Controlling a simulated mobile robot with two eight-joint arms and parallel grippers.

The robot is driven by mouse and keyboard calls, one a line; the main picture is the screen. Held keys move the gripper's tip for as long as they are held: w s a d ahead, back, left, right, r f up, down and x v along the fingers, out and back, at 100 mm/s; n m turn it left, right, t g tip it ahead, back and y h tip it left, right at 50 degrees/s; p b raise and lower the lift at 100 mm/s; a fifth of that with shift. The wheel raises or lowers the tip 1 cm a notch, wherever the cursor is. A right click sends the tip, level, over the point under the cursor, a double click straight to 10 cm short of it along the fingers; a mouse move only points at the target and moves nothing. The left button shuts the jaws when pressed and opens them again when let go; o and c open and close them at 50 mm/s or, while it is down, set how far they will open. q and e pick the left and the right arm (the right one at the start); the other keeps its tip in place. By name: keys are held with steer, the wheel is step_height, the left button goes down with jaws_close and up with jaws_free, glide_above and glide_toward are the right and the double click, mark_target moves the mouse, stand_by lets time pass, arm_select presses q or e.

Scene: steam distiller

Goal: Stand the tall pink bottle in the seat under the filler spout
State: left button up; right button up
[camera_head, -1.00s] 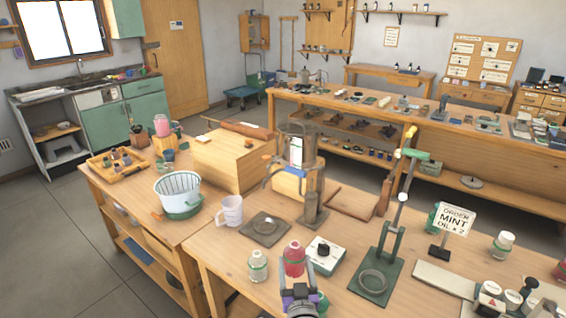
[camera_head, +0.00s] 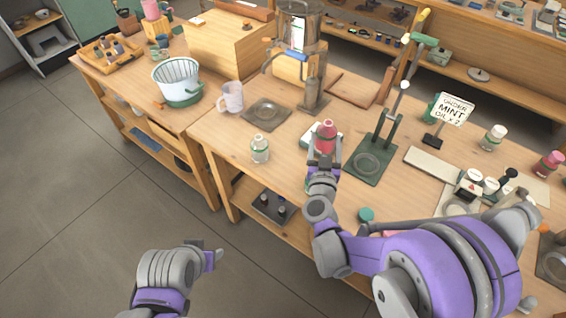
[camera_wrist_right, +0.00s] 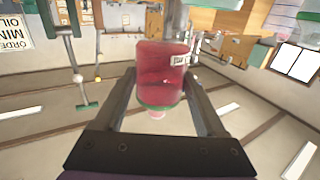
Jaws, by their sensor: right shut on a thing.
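My right gripper (camera_head: 324,158) is shut on the pink bottle (camera_head: 326,136). The bottle is upright, with a green band, and its body shows between the fingers in the right wrist view (camera_wrist_right: 162,75). It appears to be held above the bench, covering part of a white box behind it. To its right is a green stand (camera_head: 386,140) with a lever arm and a round seat (camera_head: 367,164) on its base; the bottle is apart from this seat. My left gripper (camera_head: 213,257) is low at the left, off the bench; its fingers are too unclear to judge.
A clear bottle (camera_head: 260,149) stands left of the held bottle. Behind it are a dark plate (camera_head: 267,114), a mug (camera_head: 231,98) and the glass distiller (camera_head: 299,30). An order sign (camera_head: 455,108) and a white-capped bottle (camera_head: 494,138) stand right of the green stand.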

arm_select(q)
steer(key=f+b, duration=0.1)
steer(key=f, duration=0.1)
steer(key=s+f+b, duration=0.1)
steer(key=f+b, duration=0.1)
steer(key=f, duration=0.1)
steer(key=shift+b, duration=0.3)
arm_select(e)
steer(key=s+a+f+n+y, duration=0.1)
steer(key=a+n+y, duration=0.2)
steer(key=a, duration=0.8)
steer(key=shift+s+a+f+y, duration=0.2)
steer(key=shift+a+y, duration=0.05)
steer(key=shift+y, duration=0.95)
step_height(320, 180, down, 10)
steer(key=shift+r+b, duration=0.1)
steer(key=shift+b, duration=0.9)
arm_select(q)
steer(key=shift+s+f, duration=0.15)
steer(key=shift+f, duration=0.8)
arm_select(e)
steer(key=shift+r, duration=0.1)
arm_select(q)
steer(key=shift+f, duration=0.1)
